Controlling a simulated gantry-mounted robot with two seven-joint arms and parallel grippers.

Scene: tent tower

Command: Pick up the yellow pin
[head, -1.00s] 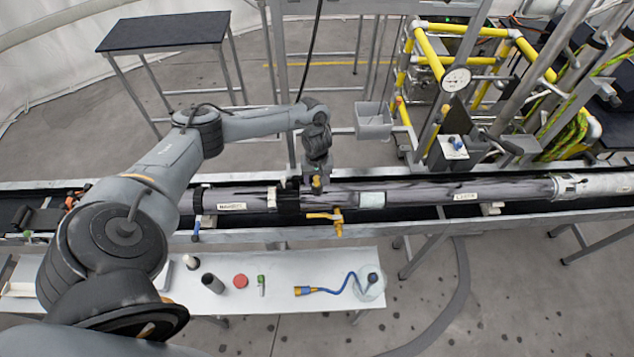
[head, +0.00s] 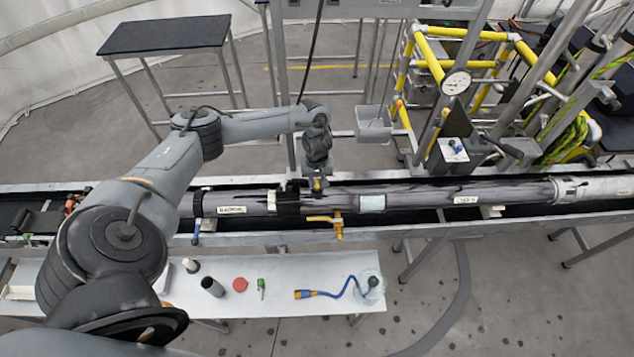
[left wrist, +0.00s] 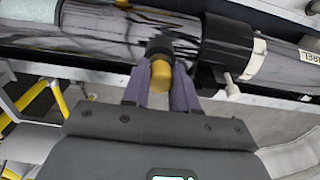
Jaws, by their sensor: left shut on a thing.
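The yellow pin (left wrist: 161,74) shows in the left wrist view as a short rounded yellow end with a dark collar behind it, against the grey streaked tube (left wrist: 110,35). My left gripper (left wrist: 160,88) has its two purple fingers shut on the pin, one on each side. In the head view the pin (head: 317,185) is a small yellow spot directly under my left gripper (head: 317,176), at the tube (head: 420,194). I cannot tell whether the pin is still seated in the tube. My right gripper is not in view.
A yellow valve handle (head: 326,219) sits on the tube's near side. A white table (head: 330,270) in front holds a blue hose (head: 335,293), a red disc (head: 240,284) and a dark cylinder (head: 212,287). A grey bin (head: 373,124) hangs behind the tube.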

